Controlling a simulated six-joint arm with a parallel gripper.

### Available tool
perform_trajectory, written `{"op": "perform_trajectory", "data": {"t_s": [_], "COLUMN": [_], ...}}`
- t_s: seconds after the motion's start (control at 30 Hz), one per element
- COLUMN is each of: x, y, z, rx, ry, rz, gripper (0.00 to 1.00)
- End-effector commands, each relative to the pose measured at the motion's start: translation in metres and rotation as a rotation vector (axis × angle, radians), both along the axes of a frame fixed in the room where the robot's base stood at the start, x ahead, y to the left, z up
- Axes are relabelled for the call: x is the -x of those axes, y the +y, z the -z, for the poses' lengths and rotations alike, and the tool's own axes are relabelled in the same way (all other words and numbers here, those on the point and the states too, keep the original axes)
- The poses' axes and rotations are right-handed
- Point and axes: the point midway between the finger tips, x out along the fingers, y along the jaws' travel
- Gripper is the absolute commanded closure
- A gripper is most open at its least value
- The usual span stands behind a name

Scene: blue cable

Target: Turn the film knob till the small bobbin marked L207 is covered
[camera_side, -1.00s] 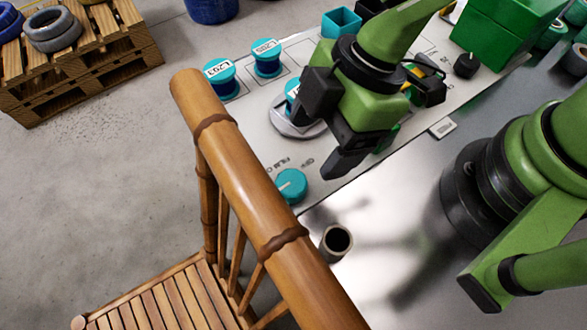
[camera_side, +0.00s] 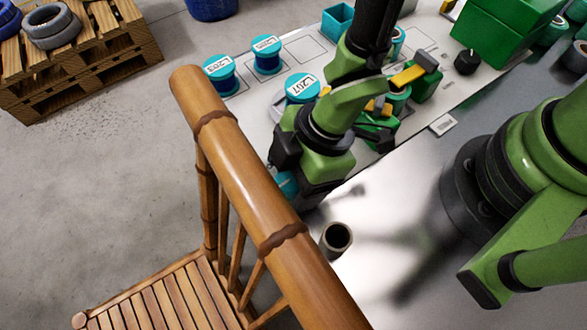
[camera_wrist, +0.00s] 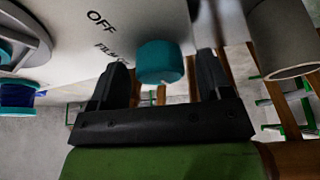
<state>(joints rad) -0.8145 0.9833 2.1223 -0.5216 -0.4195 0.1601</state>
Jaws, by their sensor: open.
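The small bobbin marked L207 (camera_side: 302,88) stands in the side view with its teal, labelled top uncovered. The teal film knob (camera_wrist: 160,62) shows in the wrist view, on the pale panel beside the printed words OFF and FILM. In the side view the knob (camera_side: 285,184) is mostly hidden behind my gripper and the bamboo rail. My gripper (camera_wrist: 163,72) is open, with one black finger on each side of the knob. I cannot tell whether either finger touches it. In the side view my gripper (camera_side: 303,168) is low over the knob.
The bamboo chair's rail (camera_side: 235,150) runs close beside my gripper. A metal tube (camera_side: 336,237) stands on the bench near the rail. Two more bobbins, L203 (camera_side: 221,75) and another (camera_side: 266,54), stand behind. Green boxes (camera_side: 500,35) and a black knob (camera_side: 467,62) are at right.

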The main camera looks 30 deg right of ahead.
Motion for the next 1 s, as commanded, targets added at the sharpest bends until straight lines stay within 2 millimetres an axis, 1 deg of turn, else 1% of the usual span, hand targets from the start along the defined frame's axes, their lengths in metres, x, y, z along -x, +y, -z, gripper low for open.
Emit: {"op": "perform_trajectory", "data": {"t_s": [0.07, 0.17, 0.2, 0.3, 0.53, 0.67, 0.87, 1.0], "x": [0.0000, 0.0000, 0.0000, 0.0000, 0.0002, 0.0005, 0.0013, 0.0017], "y": [0.0000, -0.0001, -0.0001, -0.0001, -0.0001, -0.0001, 0.0004, 0.0004], "z": [-0.0001, -0.0002, -0.0003, -0.0003, -0.0004, -0.0004, -0.0005, -0.0005], "rx": [0.000, 0.000, 0.000, 0.000, 0.001, 0.001, 0.000, 0.000], "ry": [0.000, 0.000, 0.000, 0.000, 0.001, 0.000, 0.000, 0.000], "rz": [0.000, 0.000, 0.000, 0.000, 0.014, 0.052, 0.173, 0.290], "gripper": [0.28, 0.49, 0.58, 0.77, 0.77, 0.77, 0.77, 0.77]}}
